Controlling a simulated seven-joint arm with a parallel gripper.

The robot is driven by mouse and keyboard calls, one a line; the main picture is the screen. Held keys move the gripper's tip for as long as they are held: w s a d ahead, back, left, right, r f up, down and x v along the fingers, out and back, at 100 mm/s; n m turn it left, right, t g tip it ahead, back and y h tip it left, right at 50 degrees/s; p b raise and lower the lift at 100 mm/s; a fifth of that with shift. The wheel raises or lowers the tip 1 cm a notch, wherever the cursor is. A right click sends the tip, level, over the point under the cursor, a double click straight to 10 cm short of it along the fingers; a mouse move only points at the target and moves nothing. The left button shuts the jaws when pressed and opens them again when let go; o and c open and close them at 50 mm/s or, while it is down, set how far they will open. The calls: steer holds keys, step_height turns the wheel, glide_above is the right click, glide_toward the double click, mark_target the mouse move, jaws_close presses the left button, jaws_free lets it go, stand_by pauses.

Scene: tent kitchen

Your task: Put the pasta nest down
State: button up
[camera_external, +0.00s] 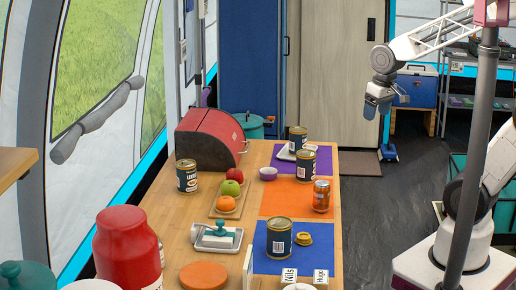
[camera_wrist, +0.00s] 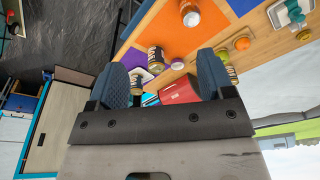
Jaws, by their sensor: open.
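My gripper (camera_external: 378,104) hangs in the air to the right of the table, over the floor, apart from everything on the tabletop. In the wrist view my gripper (camera_wrist: 164,80) has its two blue fingers wide apart with nothing held between them. I cannot make out a pasta nest for certain. A small round golden-yellow thing (camera_external: 301,239) lies on the blue mat (camera_external: 266,263) beside a dark can (camera_external: 279,241); whether it is the nest or a lid is too small to tell.
The wooden table (camera_external: 188,215) holds a red bread box (camera_external: 211,137), a fruit board (camera_external: 217,212), an orange mat (camera_external: 272,199), a purple mat (camera_external: 324,162), several dark cans, an orange-lidded jar (camera_external: 321,195) and a butter dish (camera_external: 217,237). A pole (camera_external: 476,140) stands at right.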

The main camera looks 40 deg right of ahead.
steer(key=s+d+r+m, duration=0.1)
steer(key=s+d+r, duration=0.3)
steer(key=s+d, duration=0.2)
steer(key=shift+s+d+r+t, duration=0.15)
steer(key=shift+d+t, duration=0.1)
steer(key=shift+t, duration=0.05)
steer(key=shift+o, duration=0.5)
